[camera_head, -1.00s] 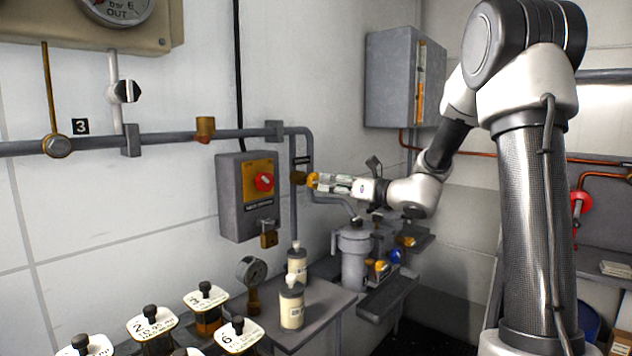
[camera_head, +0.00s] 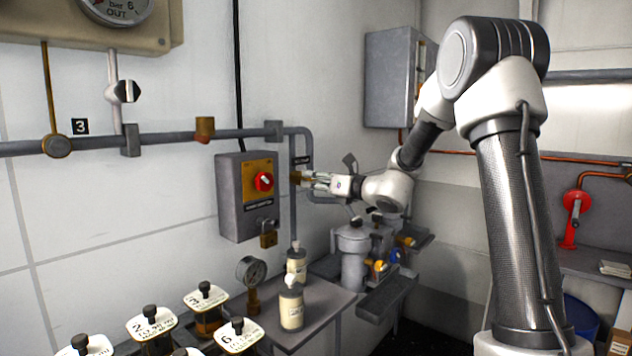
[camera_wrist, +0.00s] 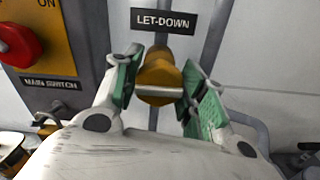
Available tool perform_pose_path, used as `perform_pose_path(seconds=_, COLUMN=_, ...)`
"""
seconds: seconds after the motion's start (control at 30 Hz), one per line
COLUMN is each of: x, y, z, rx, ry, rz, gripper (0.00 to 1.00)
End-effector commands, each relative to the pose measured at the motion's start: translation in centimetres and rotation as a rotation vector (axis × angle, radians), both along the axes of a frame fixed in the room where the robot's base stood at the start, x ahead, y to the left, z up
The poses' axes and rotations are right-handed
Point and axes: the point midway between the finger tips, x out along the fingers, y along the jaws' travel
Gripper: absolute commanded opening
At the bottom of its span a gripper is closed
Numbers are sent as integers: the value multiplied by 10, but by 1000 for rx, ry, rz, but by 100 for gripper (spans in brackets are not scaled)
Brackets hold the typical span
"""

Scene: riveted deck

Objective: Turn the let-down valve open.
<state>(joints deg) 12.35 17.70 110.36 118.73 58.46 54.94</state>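The let-down valve (camera_wrist: 160,72) is a yellow-brown knob with a pale bar across its face, below a black LET-DOWN label (camera_wrist: 165,21) in the wrist view. It sits on a grey vertical pipe. My gripper (camera_wrist: 160,92) is open, its two green-padded fingers on either side of the knob. A gap shows on the left and the right finger is close to it; I cannot tell whether it touches. In the head view my gripper (camera_head: 304,180) is at the valve, which its fingers mostly hide.
A grey main switch box (camera_head: 246,197) with a red knob and a padlock (camera_head: 268,235) is just left of the valve. A shelf below holds two bottles (camera_head: 291,304) and a gauge (camera_head: 250,270). A grey cabinet (camera_head: 391,78) hangs behind my arm.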

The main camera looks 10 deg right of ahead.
Motion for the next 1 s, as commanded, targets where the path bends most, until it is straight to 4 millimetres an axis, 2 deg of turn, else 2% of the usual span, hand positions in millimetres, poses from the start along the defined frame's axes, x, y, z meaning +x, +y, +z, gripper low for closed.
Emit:
perform_pose_path(seconds=0.47, x=0, y=0, z=0, rx=-70, ry=-51, rz=0, gripper=18)
perform_pose_path(seconds=1.0, x=-2, y=2, z=0, rx=-448, ry=-324, rz=0, gripper=18)
